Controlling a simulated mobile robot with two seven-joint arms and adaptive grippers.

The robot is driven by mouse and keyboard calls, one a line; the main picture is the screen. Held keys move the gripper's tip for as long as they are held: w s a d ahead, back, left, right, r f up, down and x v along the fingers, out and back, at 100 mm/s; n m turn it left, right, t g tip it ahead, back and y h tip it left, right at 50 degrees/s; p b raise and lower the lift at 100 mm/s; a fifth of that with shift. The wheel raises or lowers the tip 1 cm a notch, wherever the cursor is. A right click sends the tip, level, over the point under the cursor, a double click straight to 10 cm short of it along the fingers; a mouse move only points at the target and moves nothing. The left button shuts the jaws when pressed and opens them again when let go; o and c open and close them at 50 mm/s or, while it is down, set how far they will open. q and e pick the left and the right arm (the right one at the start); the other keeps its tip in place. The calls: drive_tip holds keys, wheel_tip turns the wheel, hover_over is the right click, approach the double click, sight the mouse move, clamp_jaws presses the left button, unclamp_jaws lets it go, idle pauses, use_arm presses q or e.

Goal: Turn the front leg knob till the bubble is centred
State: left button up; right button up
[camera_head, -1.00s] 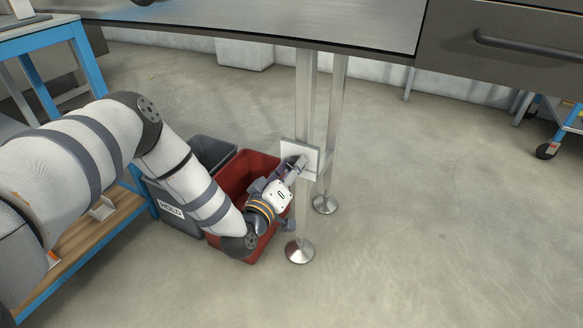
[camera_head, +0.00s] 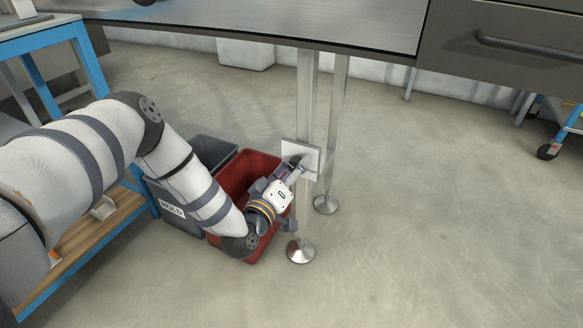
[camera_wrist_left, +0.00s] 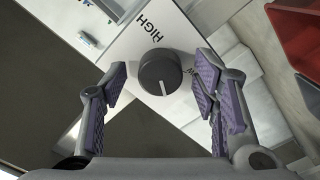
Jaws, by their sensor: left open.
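The dark round knob (camera_wrist_left: 160,72) with a pale pointer line sits on a white plate (camera_wrist_left: 128,50) marked HIGH, with a second marking partly hidden. In the head view the plate (camera_head: 311,150) is on the front metal leg (camera_head: 304,95). My left gripper (camera_wrist_left: 162,88) is open, with a purple-padded finger on each side of the knob and gaps showing between. In the head view my left gripper (camera_head: 294,165) is at the plate and covers the knob. The bubble cannot be made out. My right gripper is out of view.
A red bin (camera_head: 247,165) and a grey bin (camera_head: 212,147) marked HOLD stand left of the leg. A second leg (camera_head: 337,120) stands just behind. The table top (camera_head: 290,22) is above.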

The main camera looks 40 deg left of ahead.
use_arm(q)
drive_tip(key=v, duration=1.2)
